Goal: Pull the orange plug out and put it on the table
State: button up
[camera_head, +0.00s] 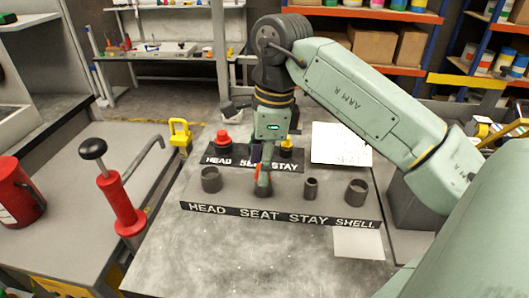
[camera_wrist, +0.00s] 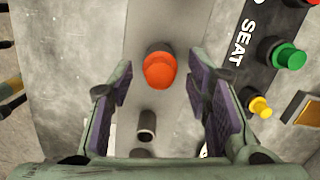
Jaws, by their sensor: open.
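The orange plug (camera_wrist: 160,70) stands in the SEAT place of the front grey rack (camera_head: 285,202), which is labelled HEAD, SEAT, STAY, SHELL. My gripper (camera_wrist: 160,80) points down over it, with its fingers spread on both sides and a gap to the plug on each side. In the head view my gripper (camera_head: 263,180) hides most of the plug; only a bit of orange shows. The table (camera_head: 230,240) is grey and scuffed, with bare surface in front of the rack.
Dark empty tubes stand at HEAD (camera_head: 211,179), STAY (camera_head: 311,188) and SHELL (camera_head: 356,192). A rear rack holds a red plug (camera_head: 222,140), a green plug (camera_wrist: 289,56) and a yellow plug (camera_wrist: 261,106). Paper sheets (camera_head: 358,243) lie on the table.

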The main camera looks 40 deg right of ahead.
grip_shut()
jog(key=c, duration=0.7)
grip_release()
grip_shut()
jog(key=shift+r+p, duration=0.4)
jog(key=shift+r, duration=0.3)
jog(key=shift+r+p, duration=1.3)
jog(key=shift+r, duration=0.8)
